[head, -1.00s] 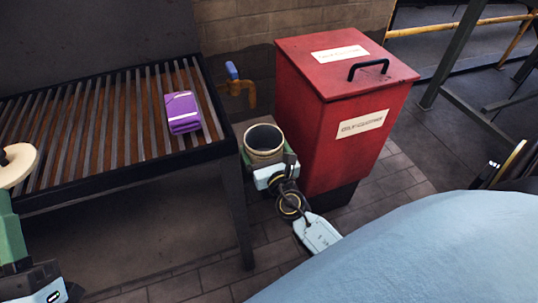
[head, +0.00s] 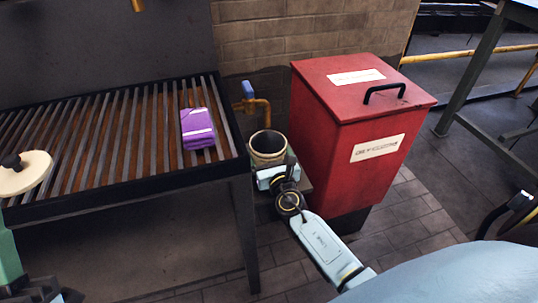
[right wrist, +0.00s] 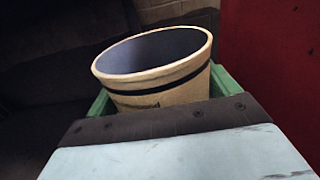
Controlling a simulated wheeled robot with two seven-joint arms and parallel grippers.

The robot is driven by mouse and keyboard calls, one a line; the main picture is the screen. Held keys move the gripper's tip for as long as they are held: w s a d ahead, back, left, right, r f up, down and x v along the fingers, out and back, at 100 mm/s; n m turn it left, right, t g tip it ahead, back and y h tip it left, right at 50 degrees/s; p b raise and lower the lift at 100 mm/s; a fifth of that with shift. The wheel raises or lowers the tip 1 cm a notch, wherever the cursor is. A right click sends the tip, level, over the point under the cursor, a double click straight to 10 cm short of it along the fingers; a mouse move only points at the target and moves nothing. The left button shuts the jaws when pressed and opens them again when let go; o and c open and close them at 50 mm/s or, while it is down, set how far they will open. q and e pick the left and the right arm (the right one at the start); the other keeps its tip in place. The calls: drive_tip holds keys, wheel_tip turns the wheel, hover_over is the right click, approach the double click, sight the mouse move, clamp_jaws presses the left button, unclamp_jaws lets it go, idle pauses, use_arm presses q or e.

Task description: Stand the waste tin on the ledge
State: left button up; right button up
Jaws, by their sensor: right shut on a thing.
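The waste tin (head: 268,158) is a cream, open-topped round tin with a dark band. In the right wrist view the tin (right wrist: 165,92) leans a little and looks empty inside, as far as I can see. My right gripper (head: 271,168) is shut on it, with green jaws at its sides.
The red lidded bin (head: 355,140) stands close to the right of the tin. The slatted bench (head: 120,180) is on the left, with a purple packet (head: 197,128) and a cream disc with a black knob (head: 25,174). A pipe with a blue-handled tap (head: 248,92) is behind.

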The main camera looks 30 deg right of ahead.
use_arm(q)
drive_tip(key=shift+f+b, duration=0.55)
drive_tip(key=shift+b, duration=0.05)
use_arm(e)
drive_tip(key=shift+f, duration=0.55)
drive_tip(key=o, duration=0.9)
use_arm(q)
drive_tip(key=shift+r, duration=0.1)
